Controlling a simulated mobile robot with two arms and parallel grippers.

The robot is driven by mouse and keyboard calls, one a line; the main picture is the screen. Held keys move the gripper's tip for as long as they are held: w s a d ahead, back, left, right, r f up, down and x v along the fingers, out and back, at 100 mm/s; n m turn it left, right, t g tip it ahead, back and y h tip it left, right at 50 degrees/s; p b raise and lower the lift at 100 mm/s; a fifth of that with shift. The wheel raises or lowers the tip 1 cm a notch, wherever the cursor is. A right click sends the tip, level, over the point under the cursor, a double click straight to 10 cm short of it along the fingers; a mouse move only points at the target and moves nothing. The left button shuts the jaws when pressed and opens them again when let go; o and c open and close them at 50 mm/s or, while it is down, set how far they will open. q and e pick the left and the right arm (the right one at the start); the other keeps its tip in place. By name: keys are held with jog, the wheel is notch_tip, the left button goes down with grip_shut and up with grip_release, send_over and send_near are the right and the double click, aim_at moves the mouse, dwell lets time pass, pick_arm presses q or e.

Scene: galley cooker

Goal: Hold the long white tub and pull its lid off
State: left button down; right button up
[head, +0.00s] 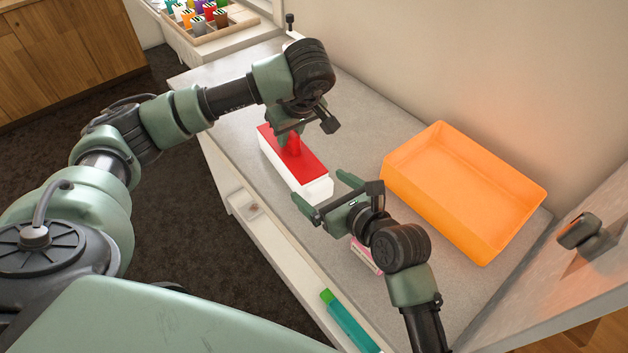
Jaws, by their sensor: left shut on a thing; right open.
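The long white tub (318,190) stands on the grey counter, its near end toward my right gripper. Its red lid (309,168) lies along the top and has a raised red handle (293,146). I cannot tell whether the lid is still fully seated. My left gripper (291,138) is shut on the handle from above; its fingertips are partly hidden. My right gripper (319,187) is open, its two green fingers spread to either side of the tub's near end. I cannot tell whether they touch it.
An orange bin (462,190) stands to the right on the counter (372,122). A pink item (366,257) lies partly hidden under my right wrist. A green-and-teal item (348,322) lies near the front edge. A wooden tray of colourful packets (208,22) is at the back.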

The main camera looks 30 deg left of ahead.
aim_at(312, 181)
jog(key=shift+x, duration=2.2)
jog(key=c, duration=1.5)
jog(key=shift+c, duration=0.2)
